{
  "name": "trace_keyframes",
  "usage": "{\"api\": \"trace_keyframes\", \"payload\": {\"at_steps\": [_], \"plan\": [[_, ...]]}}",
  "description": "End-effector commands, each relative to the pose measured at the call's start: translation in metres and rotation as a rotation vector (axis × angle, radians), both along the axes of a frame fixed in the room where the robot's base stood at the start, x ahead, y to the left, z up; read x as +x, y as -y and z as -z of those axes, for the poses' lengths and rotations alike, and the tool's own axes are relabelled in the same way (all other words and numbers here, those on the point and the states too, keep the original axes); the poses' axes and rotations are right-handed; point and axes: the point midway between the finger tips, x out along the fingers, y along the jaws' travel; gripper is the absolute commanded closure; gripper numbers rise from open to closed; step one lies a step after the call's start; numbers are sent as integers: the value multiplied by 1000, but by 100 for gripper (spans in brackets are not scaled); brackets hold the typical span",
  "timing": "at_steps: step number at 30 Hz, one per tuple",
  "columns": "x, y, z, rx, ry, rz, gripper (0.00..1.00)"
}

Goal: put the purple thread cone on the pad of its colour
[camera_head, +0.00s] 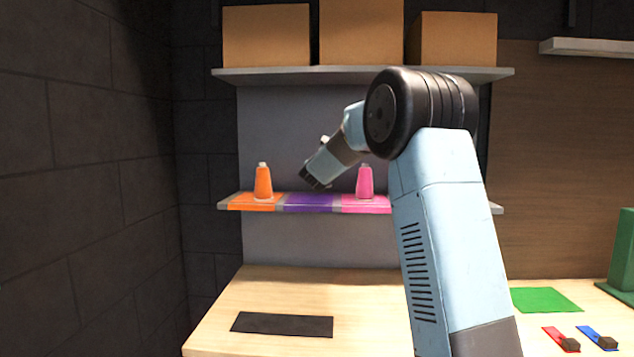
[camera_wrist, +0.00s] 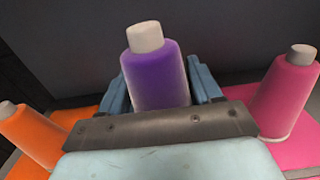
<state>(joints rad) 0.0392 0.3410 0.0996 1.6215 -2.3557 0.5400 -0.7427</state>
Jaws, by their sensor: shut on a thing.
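The purple thread cone (camera_wrist: 157,77) with a pale top stands upright between the jaws in the wrist view. My gripper (camera_wrist: 160,90) is shut on it, one blue finger on each side. In the head view my gripper (camera_head: 318,180) is over the purple pad (camera_head: 308,203) on the lower shelf, and the cone is hidden behind it there. The purple pad lies between the orange pad (camera_head: 256,202) and the pink pad (camera_head: 365,205). I cannot tell whether the cone's base touches the pad.
An orange cone (camera_head: 263,182) stands on the orange pad and a pink cone (camera_head: 364,182) on the pink pad, close on either side. An upper shelf (camera_head: 350,75) with brown boxes (camera_head: 266,36) hangs above. The bench (camera_head: 275,290) below holds a black mat (camera_head: 282,324).

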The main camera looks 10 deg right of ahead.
Motion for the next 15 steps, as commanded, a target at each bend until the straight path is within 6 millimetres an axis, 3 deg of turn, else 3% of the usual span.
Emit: {"api": "trace_keyframes", "payload": {"at_steps": [11,15], "plan": [[18,-7,22,1,0,-1,81],[17,-7,43,1,-2,0,81]]}}
